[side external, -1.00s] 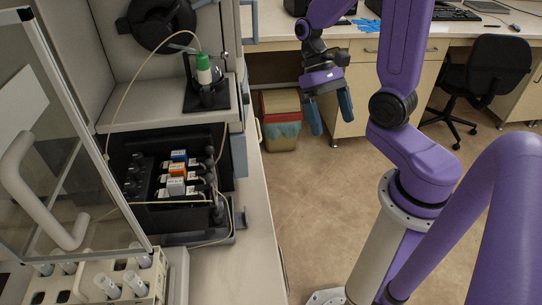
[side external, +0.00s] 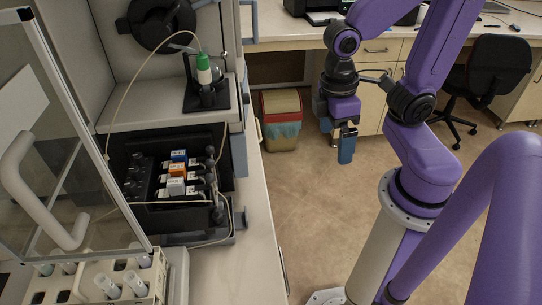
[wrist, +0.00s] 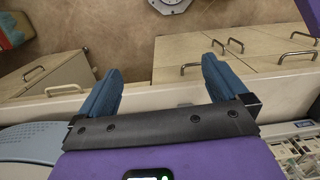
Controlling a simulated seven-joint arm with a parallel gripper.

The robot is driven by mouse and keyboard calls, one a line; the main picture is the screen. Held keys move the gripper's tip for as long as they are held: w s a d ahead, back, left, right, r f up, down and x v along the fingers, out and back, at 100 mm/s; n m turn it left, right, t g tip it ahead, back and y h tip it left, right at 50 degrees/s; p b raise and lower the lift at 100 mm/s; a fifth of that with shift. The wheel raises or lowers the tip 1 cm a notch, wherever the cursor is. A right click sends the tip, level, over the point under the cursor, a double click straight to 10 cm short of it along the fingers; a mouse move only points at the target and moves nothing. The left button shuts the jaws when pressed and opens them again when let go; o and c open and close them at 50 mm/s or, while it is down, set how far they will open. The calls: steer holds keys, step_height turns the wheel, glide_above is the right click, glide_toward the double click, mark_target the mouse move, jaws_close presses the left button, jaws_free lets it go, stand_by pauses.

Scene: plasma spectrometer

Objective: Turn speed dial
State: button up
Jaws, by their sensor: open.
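My gripper (side external: 338,137) hangs over the floor to the right of the instrument bench, with its blue fingers pointing down. It is empty and well apart from the instrument. In the wrist view the two blue fingers of the gripper (wrist: 160,72) are spread wide with nothing between them. The instrument's black pump unit (side external: 172,182) sits on the left bench, with blue, orange and white blocks and several dark knobs in it. I cannot tell any of these as the speed dial. No dial shows in the wrist view.
A glass door with a thick handle (side external: 38,190) stands at the left. A vial rack (side external: 95,284) is at the front left. A green-capped bottle (side external: 204,70) stands above the pump unit. A bin (side external: 281,117) and chair (side external: 487,75) stand on the floor. The middle floor is clear.

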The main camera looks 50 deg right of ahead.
steer(key=n, duration=0.1)
steer(key=s+a, duration=0.1)
steer(key=s+n, duration=0.1)
steer(key=shift+s+a+r+n+t+y, duration=0.2)
steer(key=shift+a+r+n+t+y, duration=0.1)
steer(key=shift+a+t, duration=0.1)
steer(key=shift+s+a, duration=0.1)
steer(key=shift+s, duration=0.1)
steer(key=shift+c, duration=0.9)
steer(key=c, duration=0.5)
steer(key=shift+w, duration=0.2)
steer(key=shift+c, duration=1.1)
steer(key=m+t+y, duration=1.3)
steer(key=m, duration=1.7)
glide_toward(245, 99)
steer(key=x, duration=0.7)
steer(key=shift+w+d+f, duration=0.25)
steer(key=shift+w+f, duration=0.05)
steer(key=shift+w, duration=0.15)
